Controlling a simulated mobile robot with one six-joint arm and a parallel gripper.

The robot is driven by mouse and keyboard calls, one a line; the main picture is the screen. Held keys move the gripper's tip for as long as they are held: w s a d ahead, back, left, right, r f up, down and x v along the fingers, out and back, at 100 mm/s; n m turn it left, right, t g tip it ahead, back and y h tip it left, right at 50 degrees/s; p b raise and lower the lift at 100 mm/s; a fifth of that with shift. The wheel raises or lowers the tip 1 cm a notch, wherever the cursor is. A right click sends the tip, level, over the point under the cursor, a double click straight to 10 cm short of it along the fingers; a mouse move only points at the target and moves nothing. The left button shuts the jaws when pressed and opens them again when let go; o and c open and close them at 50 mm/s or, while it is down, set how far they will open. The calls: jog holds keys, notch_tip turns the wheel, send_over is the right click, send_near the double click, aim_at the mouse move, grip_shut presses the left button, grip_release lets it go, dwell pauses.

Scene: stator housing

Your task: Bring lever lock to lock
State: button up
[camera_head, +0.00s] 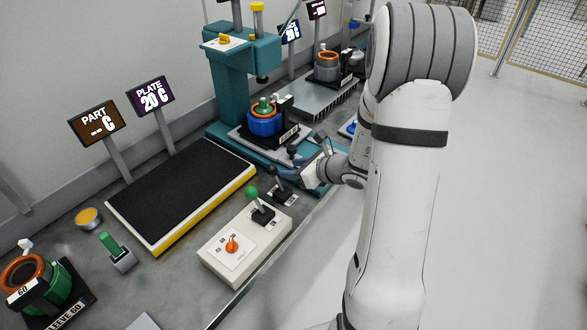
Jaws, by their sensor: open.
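My gripper (303,158) is open, at the front right of the teal press. It is near a dark-knobbed lever (292,151), but I cannot tell whether they touch. A second lever with a black knob (275,172) stands just left of my gripper on a small black base with a label. A third lever with a green knob (252,193) stands upright on the white control box. The labels are too small to read, so I cannot tell which one is the lever lock. My wrist and gripper hide part of the bench there.
The teal press (233,85) holds a blue housing (265,125) with a green top. The control box (222,262) has an orange knob (232,244). A black heating plate (178,190) with a yellow edge lies left. The floor at right is clear.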

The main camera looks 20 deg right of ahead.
aim_at(274, 167)
jog(key=shift+b+x, duration=0.8)
jog(key=shift+x, duration=3.1)
jog(key=shift+w, duration=0.1)
jog(key=shift+w+a+f+b, duration=0.15)
jog(key=shift+a+b, duration=0.05)
jog(key=shift+b, duration=0.25)
